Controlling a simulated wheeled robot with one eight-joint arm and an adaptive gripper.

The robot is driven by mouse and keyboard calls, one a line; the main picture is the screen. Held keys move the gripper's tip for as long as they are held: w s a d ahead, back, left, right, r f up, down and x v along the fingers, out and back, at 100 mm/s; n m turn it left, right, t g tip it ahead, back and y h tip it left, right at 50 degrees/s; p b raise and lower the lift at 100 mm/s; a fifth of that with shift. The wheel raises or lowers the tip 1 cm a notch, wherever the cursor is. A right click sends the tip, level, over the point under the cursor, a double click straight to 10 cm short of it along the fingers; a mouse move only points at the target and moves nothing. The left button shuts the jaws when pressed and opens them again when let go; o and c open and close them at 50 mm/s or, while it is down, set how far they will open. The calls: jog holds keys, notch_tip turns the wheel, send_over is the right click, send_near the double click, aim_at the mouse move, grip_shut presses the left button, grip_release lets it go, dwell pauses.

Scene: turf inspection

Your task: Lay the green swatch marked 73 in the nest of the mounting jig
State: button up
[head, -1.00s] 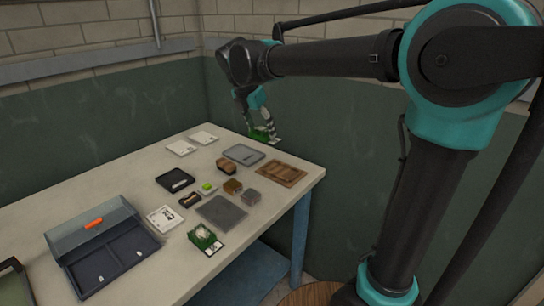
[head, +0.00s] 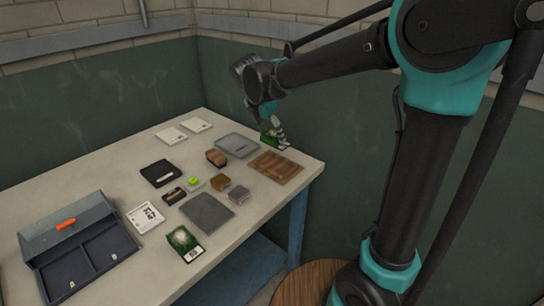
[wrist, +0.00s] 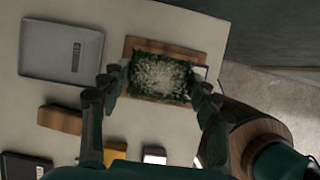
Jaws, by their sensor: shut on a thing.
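My gripper (head: 275,132) is shut on a green swatch (head: 271,139) at the far right corner of the table. In the wrist view the swatch (wrist: 160,77) is textured green with a whitish middle and sits between the two fingers (wrist: 158,88). A white tag shows at its right edge; I cannot read a number. The swatch overlaps a brown wooden board (wrist: 143,46), probably the mounting jig, which lies at the table's right end in the head view (head: 276,168). I cannot tell whether the swatch touches it.
A grey tray (head: 237,146) lies left of the board. Small blocks (head: 220,183), a dark slab (head: 206,212) and another green swatch with a white label (head: 185,243) lie nearer. A blue-grey case (head: 75,232) stands at the left. Bare tabletop separates several items.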

notch_tip(320, 180, down, 9)
jog(key=shift+f, duration=0.2)
dwell(0.3)
jog(key=shift+f, duration=0.1)
jog(key=o, duration=0.8)
